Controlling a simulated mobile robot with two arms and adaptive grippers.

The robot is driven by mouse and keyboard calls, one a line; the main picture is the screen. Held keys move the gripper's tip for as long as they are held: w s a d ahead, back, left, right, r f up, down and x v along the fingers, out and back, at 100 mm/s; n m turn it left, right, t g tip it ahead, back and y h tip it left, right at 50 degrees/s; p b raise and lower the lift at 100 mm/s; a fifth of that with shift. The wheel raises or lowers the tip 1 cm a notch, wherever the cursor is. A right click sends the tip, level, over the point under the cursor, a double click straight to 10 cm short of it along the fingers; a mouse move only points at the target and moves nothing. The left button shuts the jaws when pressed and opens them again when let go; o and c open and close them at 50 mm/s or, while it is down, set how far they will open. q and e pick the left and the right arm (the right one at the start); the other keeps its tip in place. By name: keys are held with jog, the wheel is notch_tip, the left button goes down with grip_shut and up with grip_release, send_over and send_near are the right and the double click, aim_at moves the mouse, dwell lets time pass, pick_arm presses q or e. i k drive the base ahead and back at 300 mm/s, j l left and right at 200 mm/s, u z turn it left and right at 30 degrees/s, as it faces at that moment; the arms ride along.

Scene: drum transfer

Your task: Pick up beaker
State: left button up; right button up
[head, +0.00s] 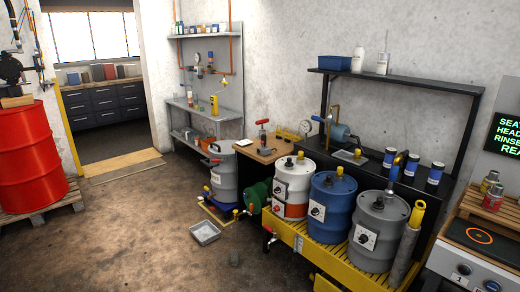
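I cannot clearly make out a beaker in the head view. Neither of my grippers shows in the head view.
A yellow grated stand (290,232) holds a white-and-orange drum (292,183), a blue drum (331,205) and a grey drum (376,232). A red drum (27,157) stands on a pallet at left. The left-centre floor is clear.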

aim_at(234, 255)
jog(key=i+j+u, duration=0.15)
jog(key=i+u, duration=0.25)
jog(key=i, duration=0.2)
jog(key=i+u, duration=0.4)
jog(key=i, duration=0.15)
jog(key=i+l+u, duration=0.25)
jog(key=i+u, duration=0.15)
jog(key=i, duration=0.2)
